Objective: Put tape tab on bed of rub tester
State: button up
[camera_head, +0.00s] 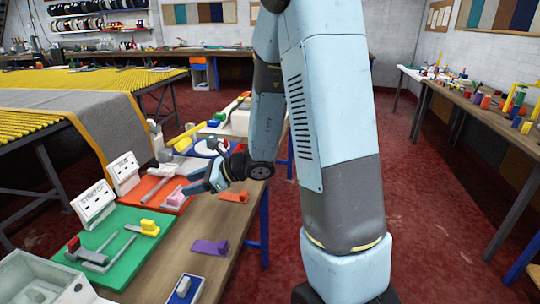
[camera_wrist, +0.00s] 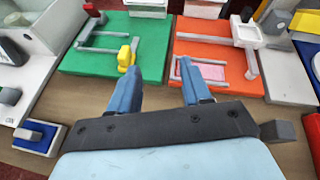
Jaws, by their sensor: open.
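I cannot tell for sure which piece is the tape tab or which board is the rub tester. An orange board (camera_head: 160,188) with a grey frame and a pink piece (camera_wrist: 201,72) lies on the bench; it also shows in the wrist view (camera_wrist: 255,88). A green board (camera_head: 100,262) carries a grey frame and a yellow piece (camera_head: 149,228). A purple tab (camera_head: 209,247) and an orange tab (camera_head: 233,196) lie on bare wood near the bench edge. My gripper (camera_wrist: 160,72) is open and empty above the bench. Its fingers point towards the two boards.
White sign stands (camera_head: 93,205) rise behind the boards. A blue-and-white block (camera_head: 184,289) lies at the front of the bench; a pale box (camera_head: 45,280) stands at front left. A rug table (camera_head: 80,100) is beyond on the left. Red floor is open on the right.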

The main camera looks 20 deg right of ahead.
jog(key=s+d+r+n+g+h, duration=0.1)
jog(key=s+r+n+g+h, duration=0.3)
jog(key=s+r+n, duration=0.75)
jog(key=s+d+r+n+t+h, duration=0.1)
jog(key=s+d+r+n+h, duration=0.2)
jog(key=s+d+n+h, duration=0.1)
jog(key=s+d+r+n+t+h, duration=0.2)
jog(key=s+d+r+n+h, duration=0.1)
jog(key=s+d+n, duration=0.3)
jog(key=s+d, duration=0.2)
jog(key=d, duration=0.1)
jog(key=shift+s+d+r+h, duration=0.3)
jog(key=shift+s+d+h, duration=0.05)
jog(key=shift+h, duration=0.05)
